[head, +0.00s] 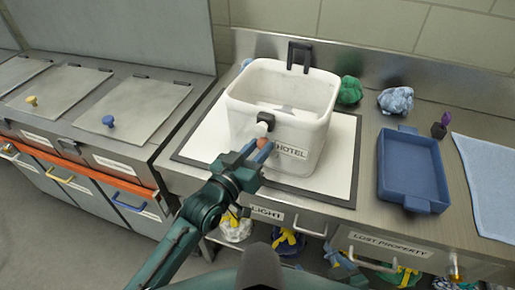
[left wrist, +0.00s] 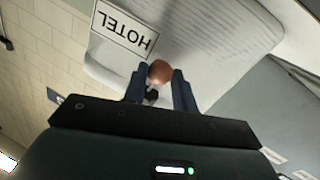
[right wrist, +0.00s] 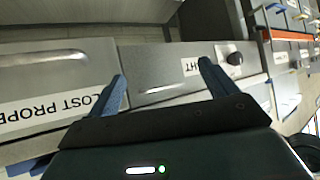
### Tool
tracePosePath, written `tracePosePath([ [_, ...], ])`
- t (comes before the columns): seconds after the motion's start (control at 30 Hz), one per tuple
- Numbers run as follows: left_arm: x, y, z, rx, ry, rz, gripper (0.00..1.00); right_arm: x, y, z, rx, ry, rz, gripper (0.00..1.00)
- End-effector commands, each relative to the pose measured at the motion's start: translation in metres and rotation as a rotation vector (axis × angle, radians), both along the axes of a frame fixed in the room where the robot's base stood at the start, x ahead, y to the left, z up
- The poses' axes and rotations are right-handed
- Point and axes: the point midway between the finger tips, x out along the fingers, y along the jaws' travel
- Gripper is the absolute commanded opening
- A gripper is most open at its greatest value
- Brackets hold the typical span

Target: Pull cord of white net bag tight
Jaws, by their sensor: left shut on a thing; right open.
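The white net bag (head: 318,120) stands open and upright, box-shaped, on a white board, with a HOTEL label (head: 291,151) on its front. A black fitting (head: 269,120) sits at its front, with a short pale piece beside it. My left gripper (head: 259,152) is at the front of the bag, shut on a reddish-brown bead (left wrist: 159,72), which shows between its fingers in the left wrist view. The cord itself is too small to make out. My right gripper (right wrist: 163,82) is open and empty, facing the drawer fronts; I cannot make it out in the head view.
The white board (head: 340,181) has a dark edge. A black bracket (head: 299,56) rises behind the bag. A green bundle (head: 350,90), a blue-grey bundle (head: 396,100), a blue tray (head: 408,176) and a light-blue cloth (head: 490,180) lie to the right. Lidded bins (head: 133,108) stand left.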

Motion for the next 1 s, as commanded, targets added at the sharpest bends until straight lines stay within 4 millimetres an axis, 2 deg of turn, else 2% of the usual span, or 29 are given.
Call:
tracePosePath([
  [0.03,0.0,0.0,0.0,0.0,0.0,0.0,0.15,-0.001,0.0,-0.001,-0.001,0.003,0.002,0.85],
  [0.23,0.0,0.0,0.0,0.0,0.0,0.0,0.0,-0.004,-0.001,-0.002,-0.003,0.007,0.002,0.85],
  [0.47,0.0,0.0,-0.003,0.001,0.001,0.0,0.0,-0.004,-0.001,-0.004,-0.002,0.008,0.003,0.85],
  [0.67,0.0,0.0,-0.043,0.002,0.002,-0.001,0.0,-0.001,0.004,-0.019,0.006,-0.009,0.012,0.85],
  [0.8,0.0,0.0,-0.065,0.002,0.002,-0.001,0.0,0.003,0.012,-0.014,0.018,-0.047,0.036,0.85],
  [1.0,0.0,0.0,-0.07,0.001,0.001,0.0,0.0,0.006,0.015,-0.006,0.024,-0.066,0.046,0.85],
])
